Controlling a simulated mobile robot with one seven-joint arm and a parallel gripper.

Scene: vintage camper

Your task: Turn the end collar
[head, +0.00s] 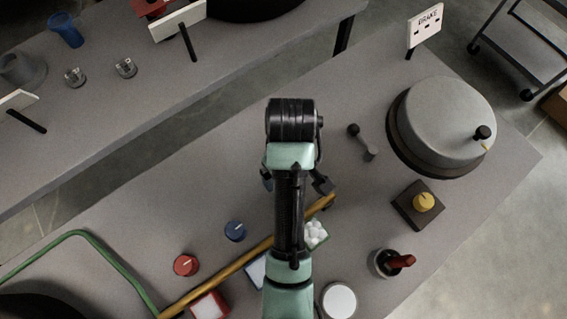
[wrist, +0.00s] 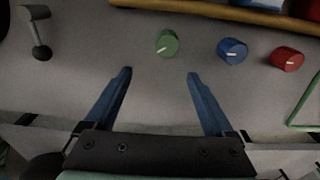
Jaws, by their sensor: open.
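No part is labelled as the end collar. Three round knobs or collars with white pointer marks stand in a row in the wrist view: green (wrist: 167,43), blue (wrist: 232,51) and red (wrist: 288,58), with green and red at the ends. The blue one (head: 235,231) and red one (head: 185,265) also show in the head view, where my arm hides the green one. My gripper (wrist: 159,77) is open and empty. In the wrist picture its fingertips lie just below the green knob, one to each side, with no contact visible.
A yellow rail (head: 245,261) runs behind the row. A small lever (head: 362,142) stands to the right, beside a large grey drum (head: 446,120) with a crank knob. A yellow knob on a dark block (head: 405,214) and a cup with a red-handled tool (head: 383,266) stand nearby.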

